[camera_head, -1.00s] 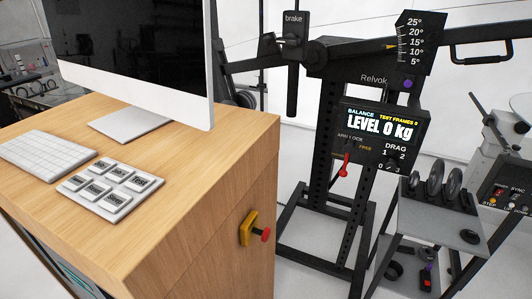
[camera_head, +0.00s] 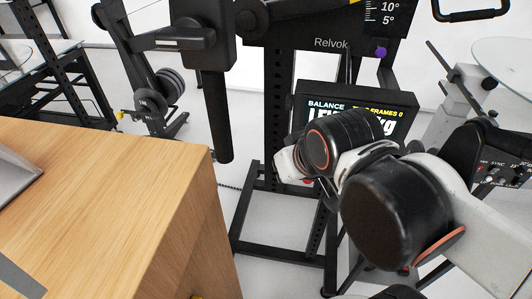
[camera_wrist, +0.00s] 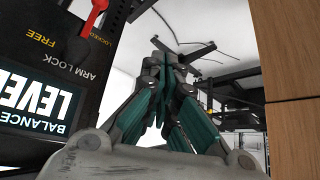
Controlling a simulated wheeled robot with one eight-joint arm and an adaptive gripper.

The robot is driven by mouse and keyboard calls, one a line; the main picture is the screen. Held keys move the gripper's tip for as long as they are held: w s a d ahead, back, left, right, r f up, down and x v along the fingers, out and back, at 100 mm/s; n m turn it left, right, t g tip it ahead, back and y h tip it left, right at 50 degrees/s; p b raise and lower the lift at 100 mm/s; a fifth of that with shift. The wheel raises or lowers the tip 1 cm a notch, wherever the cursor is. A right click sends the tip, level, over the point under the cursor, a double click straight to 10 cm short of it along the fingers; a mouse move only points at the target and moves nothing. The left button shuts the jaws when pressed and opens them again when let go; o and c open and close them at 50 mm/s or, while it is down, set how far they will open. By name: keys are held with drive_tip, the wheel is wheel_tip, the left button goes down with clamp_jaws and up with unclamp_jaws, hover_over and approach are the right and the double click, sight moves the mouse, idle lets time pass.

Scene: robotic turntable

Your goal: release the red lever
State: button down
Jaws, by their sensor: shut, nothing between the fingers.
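The red lever (camera_wrist: 94,16) shows at the upper left of the wrist view, on the black panel beside the words LOCKED, FREE and ARM LOCK. It sits nearer LOCKED than FREE. Part of it is cut off by the picture's edge. My gripper (camera_wrist: 168,62) is shut and empty, to the right of the lever in that view and apart from it. In the head view my arm covers the lower part of the black balance panel (camera_head: 312,104), so the lever cannot be made out clearly there.
A wooden desk (camera_head: 100,190) stands at the left; its wooden side (camera_wrist: 290,60) edges the wrist view. A black brake handle (camera_head: 217,110) hangs left of the panel. The dark frame base (camera_head: 280,250) lies below. Open floor shows between desk and frame.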

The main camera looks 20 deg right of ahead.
drive_tip(key=shift+w+a, duration=0.1)
drive_tip(key=shift+w, duration=0.35)
drive_tip(key=w+d+f+n+g+h+p, duration=0.1)
drive_tip(key=w+f+n+g+h+p, duration=0.1)
drive_tip(key=w+n+g+p, duration=0.2)
drive_tip(key=w+d+f+n+g+h+p, duration=0.1)
drive_tip(key=w+f+n+g+h+p, duration=0.1)
drive_tip(key=w+n, duration=0.6)
drive_tip(key=w+f+g+p, duration=0.1)
drive_tip(key=g+p, duration=0.1)
drive_tip(key=p, duration=0.1)
drive_tip(key=shift+d+f+n+p, duration=0.15)
drive_tip(key=shift+d+n+p, duration=0.15)
drive_tip(key=shift+s, duration=0.1)
